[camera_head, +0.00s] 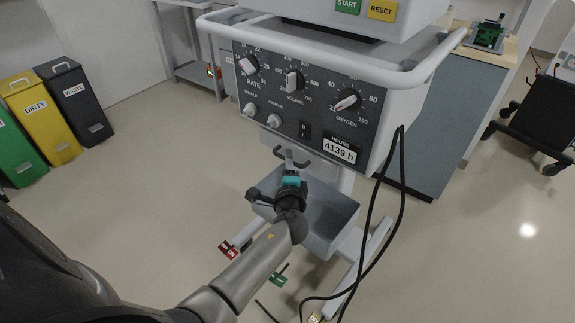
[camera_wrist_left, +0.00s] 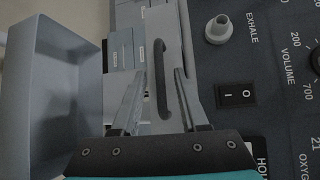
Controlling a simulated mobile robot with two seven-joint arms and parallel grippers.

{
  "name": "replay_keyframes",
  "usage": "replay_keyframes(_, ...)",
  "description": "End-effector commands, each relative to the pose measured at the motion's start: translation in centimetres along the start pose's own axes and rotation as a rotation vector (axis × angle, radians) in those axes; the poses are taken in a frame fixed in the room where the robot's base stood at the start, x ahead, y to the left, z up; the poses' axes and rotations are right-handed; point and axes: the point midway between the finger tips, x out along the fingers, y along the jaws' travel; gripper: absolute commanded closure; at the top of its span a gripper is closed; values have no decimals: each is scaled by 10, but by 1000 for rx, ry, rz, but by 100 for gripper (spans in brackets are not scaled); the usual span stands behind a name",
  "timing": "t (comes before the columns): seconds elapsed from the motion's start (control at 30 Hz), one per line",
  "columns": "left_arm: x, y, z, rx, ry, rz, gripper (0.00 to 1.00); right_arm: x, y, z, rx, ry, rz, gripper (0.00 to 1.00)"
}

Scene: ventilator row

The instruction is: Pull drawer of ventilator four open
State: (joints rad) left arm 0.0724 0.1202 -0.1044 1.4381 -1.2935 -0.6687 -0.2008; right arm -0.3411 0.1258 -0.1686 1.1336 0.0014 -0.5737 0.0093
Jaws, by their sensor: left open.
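The ventilator (camera_head: 345,85) stands ahead with its dark knob panel; I see no number on it. In the left wrist view, a dark bar handle (camera_wrist_left: 161,80) sits on a narrow light front below the panel, likely the drawer's. How far the drawer stands out cannot be told. My left gripper (camera_head: 291,166) is just below the panel; in the wrist view its two fingers (camera_wrist_left: 160,85) are apart, one on each side of the handle. Contact cannot be told. In the head view the wrist hides part of this area. My right gripper is not in view.
A grey open bin (camera_head: 335,222) hangs under the panel, close to my left wrist. Black cables (camera_head: 398,190) hang at its right. A red tag (camera_head: 228,249) and a green tag (camera_head: 278,279) show low down. Waste bins (camera_head: 42,115) stand at the left; the floor between is clear.

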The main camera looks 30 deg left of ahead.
Motion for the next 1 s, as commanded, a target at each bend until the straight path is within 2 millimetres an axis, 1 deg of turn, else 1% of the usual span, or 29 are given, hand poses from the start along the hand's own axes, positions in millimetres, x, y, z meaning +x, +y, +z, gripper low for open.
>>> replay_keyframes(0.13, 5, 0, 1, 1, -1, 0, 56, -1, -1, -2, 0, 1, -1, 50)
replay_keyframes(0.37, 5, 0, 0, 0, -1, 0, 56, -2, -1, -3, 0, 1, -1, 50)
replay_keyframes(0.77, 5, 0, 0, 0, 0, 0, 100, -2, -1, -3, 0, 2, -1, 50)
replay_keyframes(1.0, 5, 0, 0, 0, 0, 0, 100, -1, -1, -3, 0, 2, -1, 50)
